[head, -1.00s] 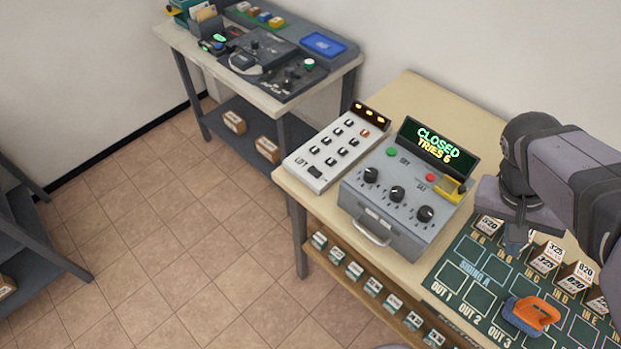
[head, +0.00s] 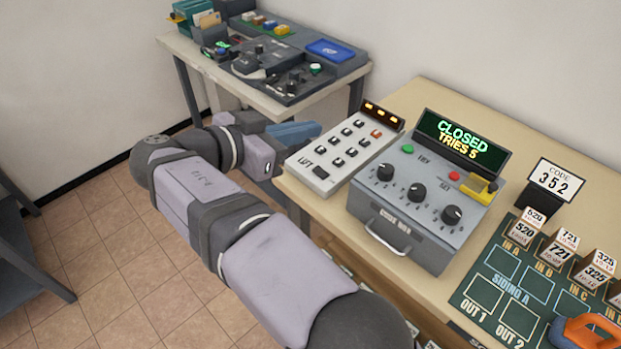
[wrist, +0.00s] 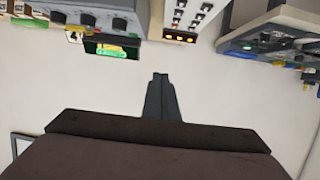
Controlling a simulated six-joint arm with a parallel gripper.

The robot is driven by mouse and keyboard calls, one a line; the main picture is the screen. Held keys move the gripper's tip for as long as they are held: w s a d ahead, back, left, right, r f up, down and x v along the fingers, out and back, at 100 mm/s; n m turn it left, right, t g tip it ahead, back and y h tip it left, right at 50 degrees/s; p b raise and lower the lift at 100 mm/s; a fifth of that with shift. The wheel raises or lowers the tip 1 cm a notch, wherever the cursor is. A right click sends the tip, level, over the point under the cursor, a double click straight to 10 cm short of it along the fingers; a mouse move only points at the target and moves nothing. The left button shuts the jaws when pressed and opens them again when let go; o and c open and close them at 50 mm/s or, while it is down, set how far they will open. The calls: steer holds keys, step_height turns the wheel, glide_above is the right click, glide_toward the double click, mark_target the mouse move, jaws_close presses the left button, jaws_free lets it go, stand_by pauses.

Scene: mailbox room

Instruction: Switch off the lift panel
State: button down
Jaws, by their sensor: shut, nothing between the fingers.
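The lift panel (head: 345,150) is a white slanted box marked LIFT, with several dark buttons, one red button and a black switch (head: 321,172) near its front left corner. Its small display (head: 383,113) shows lit amber marks. In the wrist view the lift panel (wrist: 188,14) is upside down at the top edge, partly cut off. My gripper (head: 316,129) is left of the panel in the head view, apart from the switch. In the wrist view my gripper (wrist: 160,76) is shut and empty, its fingertips below the panel's display.
Right of the panel stands a grey code box (head: 420,205) with knobs and a CLOSED display. A code card (head: 556,183) reads 352. A green siding board (head: 500,275) with blocks lies further right. Another table (head: 262,103) with equipment stands behind my arm.

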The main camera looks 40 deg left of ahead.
steer(key=s+a+t+y, duration=0.1)
steer(key=s+a, duration=0.2)
steer(key=s, duration=0.2)
step_height(320, 180, down, 10)
steer(key=shift+m+b, duration=0.4)
steer(key=shift+w, duration=0.1)
steer(key=p, duration=0.3)
glide_above(309, 179)
steer(key=shift+w+d+f, duration=0.1)
steer(key=shift+d+f, duration=0.1)
steer(key=shift+f, duration=0.35)
steer(key=shift+w+d+f, duration=0.1)
steer(key=shift+d+f, duration=0.05)
steer(key=shift+f, duration=0.35)
steer(key=shift+s+a+f+p, duration=0.15)
steer(key=shift+f+p, duration=0.35)
steer(key=shift+f, duration=0.7)
steer(key=shift+a+f, duration=0.15)
steer(key=shift+f, duration=0.75)
steer(key=shift+f, duration=0.1)
